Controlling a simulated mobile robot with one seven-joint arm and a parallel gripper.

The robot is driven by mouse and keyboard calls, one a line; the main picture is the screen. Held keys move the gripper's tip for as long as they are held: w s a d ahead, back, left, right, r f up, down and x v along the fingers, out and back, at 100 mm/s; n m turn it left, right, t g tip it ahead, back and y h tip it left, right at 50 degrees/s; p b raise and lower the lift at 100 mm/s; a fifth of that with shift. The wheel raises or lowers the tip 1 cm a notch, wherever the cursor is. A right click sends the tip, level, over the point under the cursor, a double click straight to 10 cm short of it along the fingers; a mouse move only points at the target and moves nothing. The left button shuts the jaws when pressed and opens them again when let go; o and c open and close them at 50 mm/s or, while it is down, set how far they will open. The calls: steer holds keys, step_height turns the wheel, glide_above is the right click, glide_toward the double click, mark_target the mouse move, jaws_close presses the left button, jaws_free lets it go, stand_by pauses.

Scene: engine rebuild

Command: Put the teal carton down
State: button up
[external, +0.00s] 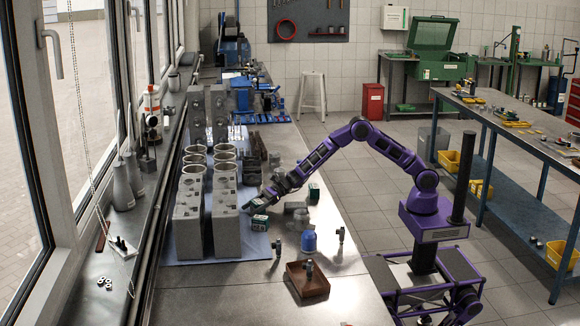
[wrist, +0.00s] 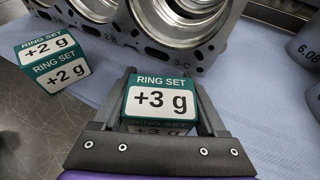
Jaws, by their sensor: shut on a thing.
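My gripper (wrist: 165,112) is shut on a teal and white carton (wrist: 158,101) labelled "RING SET +3 g", with one finger on each side of it. The held carton is low over the blue mat (wrist: 255,82); I cannot tell whether it touches. In the external view my gripper (external: 254,205) is just right of the grey engine block (external: 226,228). A second teal carton (wrist: 53,62), labelled "+2 g", stands to the left of the held one in the wrist view. It also shows in the external view (external: 260,222), just in front of my gripper.
The engine block (wrist: 180,57) with round bores stands close beyond the held carton. Grey weights (wrist: 306,52) stand at the right. A blue bottle (external: 308,242) and a brown tray (external: 318,284) stand on the bench's front part. Bare bench (external: 215,295) lies at the front left.

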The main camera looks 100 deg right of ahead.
steer(key=o, duration=1.3)
steer(key=shift+r+p, duration=0.3)
steer(key=shift+p, duration=0.2)
steer(key=v, duration=1.2)
steer(key=shift+d+f, duration=0.1)
